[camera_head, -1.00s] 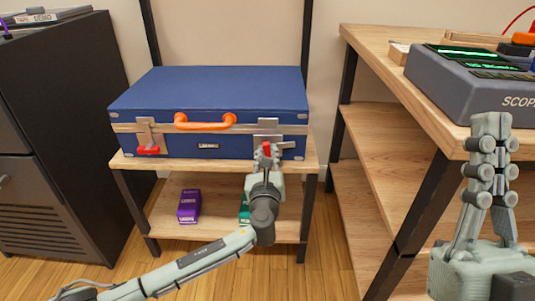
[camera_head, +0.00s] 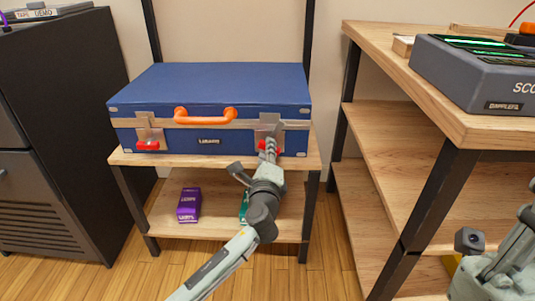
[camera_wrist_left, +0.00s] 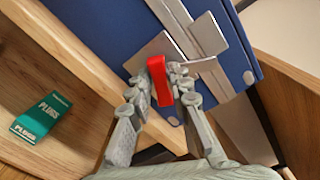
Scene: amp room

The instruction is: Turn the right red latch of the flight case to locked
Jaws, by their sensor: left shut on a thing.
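The blue flight case (camera_head: 210,90) stands closed on a wooden shelf, with an orange handle (camera_head: 205,117) on its front. Its right red latch (camera_head: 263,145) is at the front right, on a metal plate, partly hidden by my left gripper (camera_head: 270,150). In the left wrist view the red latch (camera_wrist_left: 160,78) sits between the fingers of my left gripper (camera_wrist_left: 162,88), which are shut on it. The left red latch (camera_head: 148,145) lies level below its plate. Part of my right arm shows at the lower right; its fingertips cannot be made out.
A purple box (camera_head: 189,205) and a green box (camera_head: 244,207) stand on the lower shelf. A wooden table (camera_head: 455,110) with a grey device (camera_head: 470,80) is at the right. A dark cabinet (camera_head: 60,140) is at the left.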

